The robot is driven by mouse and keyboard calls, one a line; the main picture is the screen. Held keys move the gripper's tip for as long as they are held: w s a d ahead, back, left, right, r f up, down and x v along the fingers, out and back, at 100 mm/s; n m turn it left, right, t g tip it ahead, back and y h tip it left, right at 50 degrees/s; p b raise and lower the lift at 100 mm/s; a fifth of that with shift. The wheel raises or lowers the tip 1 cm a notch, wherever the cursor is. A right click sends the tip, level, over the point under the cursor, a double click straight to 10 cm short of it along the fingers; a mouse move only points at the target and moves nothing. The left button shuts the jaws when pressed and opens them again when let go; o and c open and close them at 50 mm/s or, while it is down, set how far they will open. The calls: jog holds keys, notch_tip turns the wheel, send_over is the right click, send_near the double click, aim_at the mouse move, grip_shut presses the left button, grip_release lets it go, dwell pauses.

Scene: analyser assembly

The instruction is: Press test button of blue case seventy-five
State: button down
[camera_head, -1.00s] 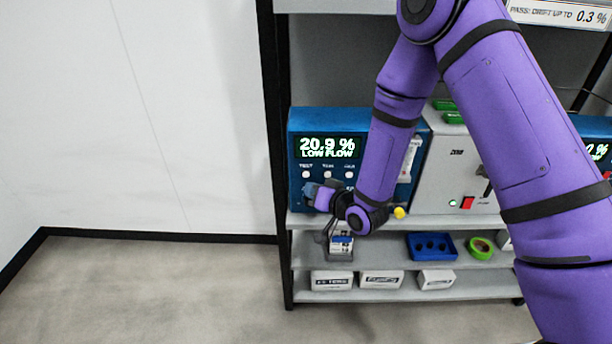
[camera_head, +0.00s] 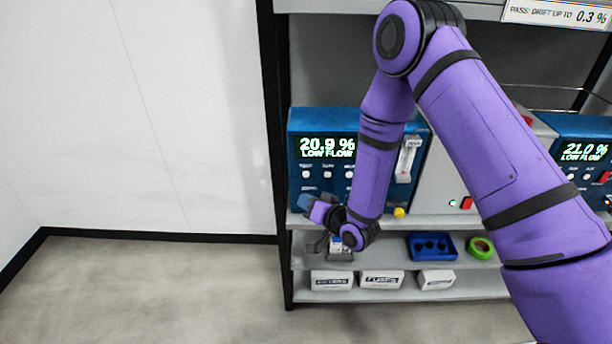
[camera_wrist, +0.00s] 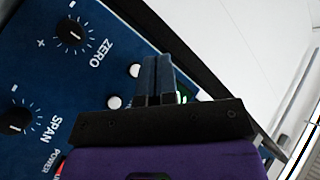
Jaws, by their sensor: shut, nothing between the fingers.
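A blue case (camera_head: 297,150) stands at the left end of the shelf. Its display (camera_head: 327,148) reads "20.9 % LOW FLOW". Below it is a row of white buttons, with the test button (camera_head: 305,174) leftmost. I cannot read a number seventy-five on the case. My gripper (camera_head: 305,201) is low in front of the case's left part, below the button row. In the wrist view, its two dark fingers (camera_wrist: 159,62) are shut and empty, in front of the blue panel (camera_wrist: 75,85). Two white buttons (camera_wrist: 134,70) show beside them; the fingers may hide another.
Another blue case (camera_head: 567,127) reading "21.0 %" stands at right, past a grey unit (camera_head: 432,185). The lower shelves hold a blue tray (camera_head: 410,248), a green ring (camera_head: 481,247) and white boxes (camera_head: 331,280). The floor at left (camera_head: 150,290) is clear.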

jog(key=shift+w+d, duration=0.1)
jog(key=shift+w, duration=3.25)
jog(key=shift+w, duration=0.15)
jog(key=shift+w, duration=0.25)
jog(key=shift+w, duration=0.45)
jog(key=shift+s, duration=0.15)
dwell(0.3)
jog(key=shift+s, duration=0.7)
jog(key=shift+s, duration=0.1)
jog(key=s, duration=0.4)
jog(key=shift+s, duration=0.4)
